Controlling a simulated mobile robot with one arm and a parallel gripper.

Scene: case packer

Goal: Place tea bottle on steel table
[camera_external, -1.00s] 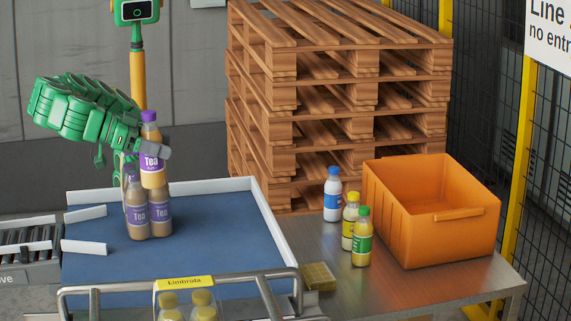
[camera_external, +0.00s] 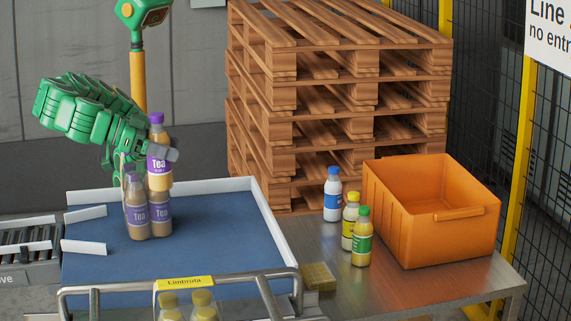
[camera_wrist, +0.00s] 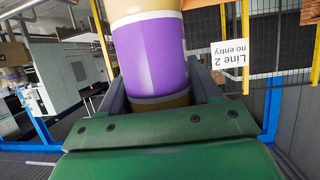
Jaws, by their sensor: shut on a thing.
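A tea bottle (camera_external: 159,165) with a purple cap and purple label is held upright by my gripper (camera_external: 165,153) above the blue conveyor bed. My gripper is shut on it; in the wrist view the purple label of the tea bottle (camera_wrist: 150,52) sits between the two dark fingers (camera_wrist: 158,95). Two more tea bottles stand on the blue bed, a left one (camera_external: 138,215) and a right one (camera_external: 160,217), just below the held one. The steel table (camera_external: 400,285) is to the right of the blue bed.
On the steel table stand a blue-labelled bottle (camera_external: 332,198), a yellow-capped bottle (camera_external: 349,222), a green-capped bottle (camera_external: 361,245) and an orange crate (camera_external: 390,225). A small yellow block (camera_external: 319,277) lies at the table's left. A metal rail (camera_external: 120,288) crosses in front; wooden pallets (camera_external: 330,110) stand behind.

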